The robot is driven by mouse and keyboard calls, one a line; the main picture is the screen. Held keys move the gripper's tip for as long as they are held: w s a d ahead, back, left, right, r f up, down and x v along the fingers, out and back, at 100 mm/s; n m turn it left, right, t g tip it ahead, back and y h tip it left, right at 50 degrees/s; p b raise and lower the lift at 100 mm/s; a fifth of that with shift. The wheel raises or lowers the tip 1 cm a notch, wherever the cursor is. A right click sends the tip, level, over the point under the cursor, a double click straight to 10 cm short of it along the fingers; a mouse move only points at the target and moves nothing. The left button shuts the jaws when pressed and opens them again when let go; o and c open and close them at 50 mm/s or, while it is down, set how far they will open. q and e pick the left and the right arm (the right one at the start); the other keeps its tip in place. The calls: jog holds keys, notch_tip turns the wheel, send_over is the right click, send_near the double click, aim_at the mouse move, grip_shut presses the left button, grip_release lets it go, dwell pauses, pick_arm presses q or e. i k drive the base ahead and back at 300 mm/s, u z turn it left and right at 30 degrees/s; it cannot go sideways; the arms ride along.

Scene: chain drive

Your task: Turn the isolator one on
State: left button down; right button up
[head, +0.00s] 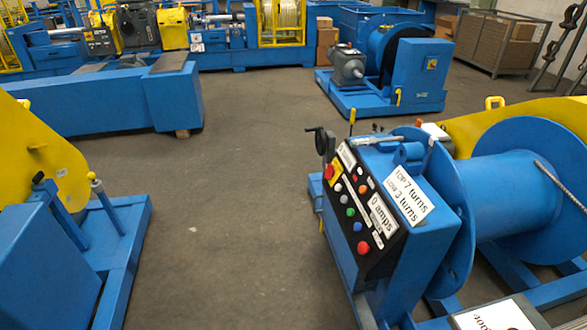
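A blue winch with a sloped black control panel (358,205) stands at the right. The panel carries several coloured buttons, including a large red one (363,247), a blue one (357,227) and a green one (350,212). A label (381,215) on it reads "0 amps". A red knob (329,171) sits near its upper left edge. A black handle (321,139) sticks out behind the panel's top left. I cannot tell which of these is the isolator, or its position. Neither of my grippers is in view.
A blue drum (500,205) adjoins the panel's right side. A blue and yellow machine (50,190) stands at the left. A blue motor unit (390,75) is behind. The grey floor (225,220) between the machines is clear.

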aim_at(329, 172)
jog(key=u, duration=0.85)
jog(key=i, duration=1.75)
jog(key=z, duration=0.75)
jog(key=i, duration=1.15)
jog(key=z, duration=1.15)
